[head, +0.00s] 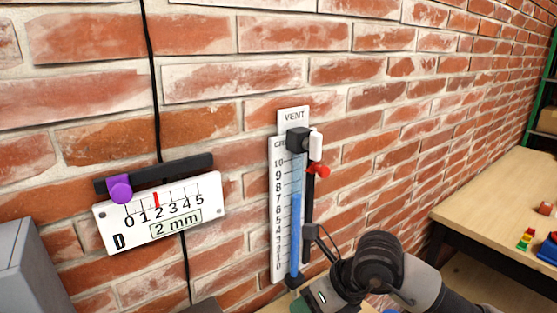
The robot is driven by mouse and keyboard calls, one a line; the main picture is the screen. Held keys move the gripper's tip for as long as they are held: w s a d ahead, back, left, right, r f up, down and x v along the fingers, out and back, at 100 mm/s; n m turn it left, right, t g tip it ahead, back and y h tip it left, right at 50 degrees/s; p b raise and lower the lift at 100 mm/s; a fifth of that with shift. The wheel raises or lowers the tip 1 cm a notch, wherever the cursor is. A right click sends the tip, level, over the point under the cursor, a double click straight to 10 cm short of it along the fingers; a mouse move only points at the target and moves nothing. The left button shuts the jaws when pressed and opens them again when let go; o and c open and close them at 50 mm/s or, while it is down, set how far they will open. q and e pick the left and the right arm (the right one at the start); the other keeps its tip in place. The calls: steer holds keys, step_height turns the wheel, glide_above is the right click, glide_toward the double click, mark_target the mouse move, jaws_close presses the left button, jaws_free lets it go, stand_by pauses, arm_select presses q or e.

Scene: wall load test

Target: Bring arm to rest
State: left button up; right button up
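My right arm (385,272) comes in from the lower right, grey with black joints. Its dark wrist end (335,290) is low in front of the wall, close to the foot of the upright gauge (279,210). The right fingers cannot be made out clearly, so whether they are open or shut does not show. My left gripper is not in view. The gauge has a white scale, a blue column (296,235), a white "VENT" plate (293,115) and a red valve handle (318,171).
A brick wall (390,95) fills most of the view. A white crack gauge (160,213) with a purple knob (120,189) reads 2 mm, its red mark near 2. A grey box (35,270) stands lower left. A wooden table (495,200) with small coloured blocks (526,239) is at right.

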steer(key=s+a+r+g+y, duration=0.2)
steer(key=s+a+r+y, duration=0.1)
steer(key=s+a+y, duration=0.3)
step_height(320, 180, up, 8)
steer(key=m+t+y, duration=0.5)
steer(key=m+y, duration=0.2)
steer(key=y, duration=0.2)
steer(key=w+d+f+m+t+h, duration=0.2)
steer(key=d+m+t+h, duration=0.5)
steer(key=m, duration=0.5)
steer(key=w+d+f+m+t+h, duration=0.2)
steer(key=w+d+m+t+h, duration=0.15)
steer(key=m+t+h, duration=0.7)
steer(key=s+d+f+m+g+h, duration=0.2)
steer(key=d+f+m+g+h, duration=0.2)
steer(key=d+f+m+g, duration=0.3)
steer(key=s+d+f+m+g, duration=0.2)
steer(key=s+f+m+g, duration=0.3)
steer(key=s+f+g, duration=1.1)
steer(key=s+f+t, duration=0.2)
steer(key=s+f, duration=0.1)
steer(key=f, duration=2.4)
steer(key=s+d+f+g, duration=0.1)
steer(key=s+d+f, duration=0.2)
steer(key=s+f, duration=1.4)
steer(key=shift+s+f, duration=0.15)
steer(key=shift+f, duration=0.2)
